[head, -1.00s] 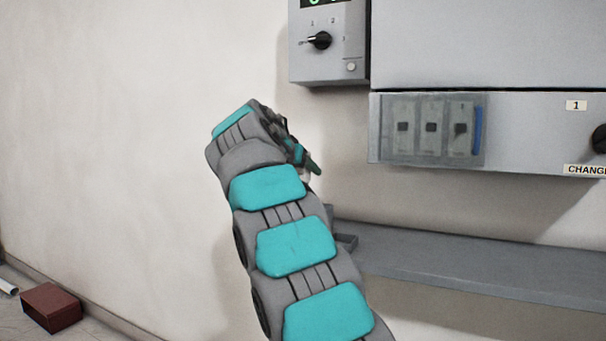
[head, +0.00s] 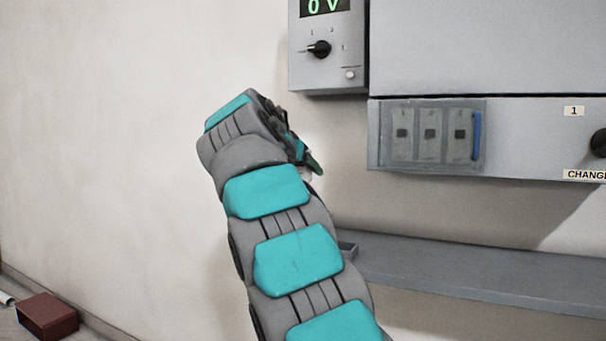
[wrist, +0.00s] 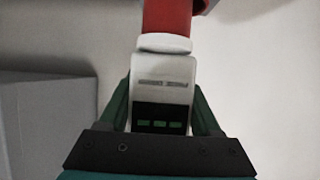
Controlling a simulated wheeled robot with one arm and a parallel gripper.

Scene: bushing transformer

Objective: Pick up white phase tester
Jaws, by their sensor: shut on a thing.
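The white phase tester (wrist: 165,85) is in the middle of the wrist view. It has a white body with a dark panel bearing green marks, and a red section beyond it at the top. My gripper (wrist: 160,95) is shut on it, with a green finger on each side of the white body. In the head view my gripper (head: 308,160) is near the wall, above the left end of the grey shelf, mostly hidden behind my wrist. Only a small pale bit by the fingers shows there.
A grey shelf (head: 480,275) runs along the wall at lower right. Above it hang a control box (head: 325,65) reading "0 V" and a cabinet with a clear-covered panel (head: 432,133). A dark red box (head: 47,316) lies on the floor at left. The left wall is bare.

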